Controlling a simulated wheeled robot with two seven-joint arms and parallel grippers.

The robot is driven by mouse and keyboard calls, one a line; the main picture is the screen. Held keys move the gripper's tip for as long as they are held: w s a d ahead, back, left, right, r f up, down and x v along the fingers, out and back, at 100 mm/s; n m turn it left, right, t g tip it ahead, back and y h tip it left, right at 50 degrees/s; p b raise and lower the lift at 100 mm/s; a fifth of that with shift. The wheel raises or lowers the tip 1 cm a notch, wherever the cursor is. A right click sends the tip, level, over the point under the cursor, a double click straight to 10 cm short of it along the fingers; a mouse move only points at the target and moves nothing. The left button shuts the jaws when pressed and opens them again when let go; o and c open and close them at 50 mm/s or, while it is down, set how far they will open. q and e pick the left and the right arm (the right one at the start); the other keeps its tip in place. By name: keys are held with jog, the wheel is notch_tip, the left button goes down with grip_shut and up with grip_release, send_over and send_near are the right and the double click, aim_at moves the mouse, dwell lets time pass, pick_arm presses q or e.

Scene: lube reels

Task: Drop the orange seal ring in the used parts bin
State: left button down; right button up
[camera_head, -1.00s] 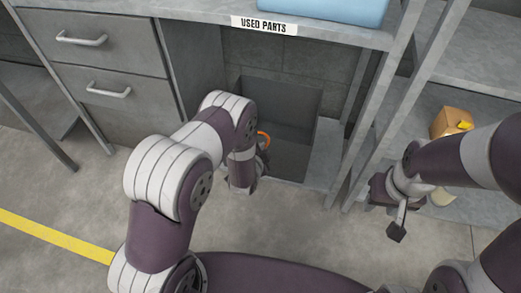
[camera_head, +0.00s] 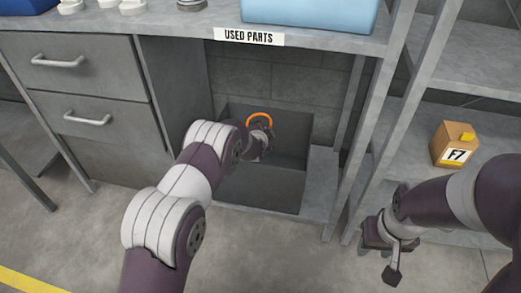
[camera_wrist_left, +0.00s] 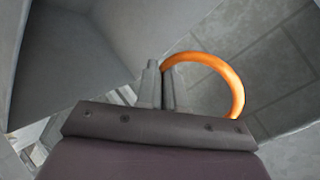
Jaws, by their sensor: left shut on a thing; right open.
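The orange seal ring (camera_head: 259,118) is held in my left gripper (camera_head: 264,138), which is shut on it. In the head view the ring shows above the open grey bin (camera_head: 262,187) under the bench marked USED PARTS. In the left wrist view the ring (camera_wrist_left: 236,85) sticks out to the right of the shut fingers (camera_wrist_left: 158,85). The ring is apart from the bin's floor; its exact height over the bin is hard to tell. My right gripper (camera_head: 389,262) is open and empty, in front of the right shelf.
The USED PARTS label (camera_head: 249,37) is on the bench edge above the bin. A blue container (camera_head: 310,12) stands on the bench. Drawers (camera_head: 75,90) are left of the bin. A box marked F7 (camera_head: 453,146) sits on the right shelf.

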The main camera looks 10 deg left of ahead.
pick_arm(q)
jog(key=shift+w, duration=0.55)
jog(key=shift+r, duration=0.1)
jog(key=c, duration=1.2)
grip_release()
jog(key=p+v, duration=0.5)
jog(key=v, duration=0.7)
jog(key=shift+s+r, duration=0.15)
jog(key=shift+s, duration=0.2)
